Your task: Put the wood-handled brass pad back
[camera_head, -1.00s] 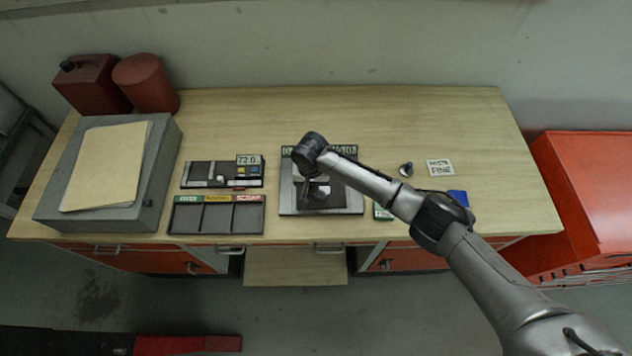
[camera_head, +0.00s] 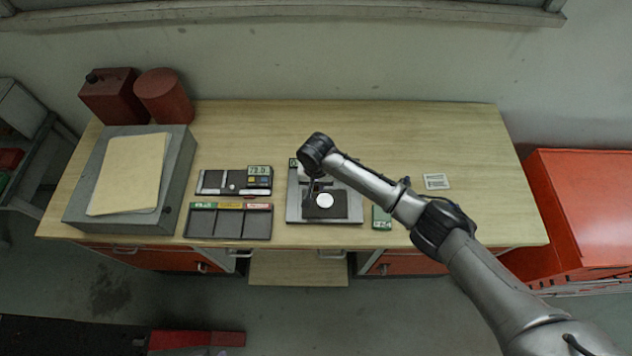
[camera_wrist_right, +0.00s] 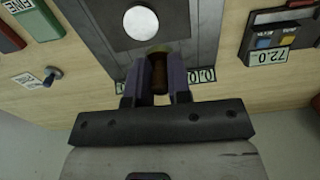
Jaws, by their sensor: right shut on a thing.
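My right gripper (camera_head: 312,186) is over the left part of the grey fixture (camera_head: 294,212) on the bench; the wrist hides much of it. In the right wrist view its two dark fingers (camera_wrist_right: 160,80) are shut on the brown wooden handle (camera_wrist_right: 160,74) of the brass pad. A little brass-coloured edge shows past the fingertips; the rest of the pad is hidden. A round white disc (camera_head: 325,200) lies on the fixture's dark plate (camera_head: 340,212), apart from the fingers. I cannot tell whether the pad touches the fixture. My left gripper is not in view.
Left of the fixture are a gauge box (camera_head: 212,182) reading 72.0 and a three-compartment tray (camera_head: 228,226). A green-labelled block (camera_head: 381,218) is at its right. A dark knob (camera_wrist_right: 52,76) stands near a card (camera_head: 437,181).

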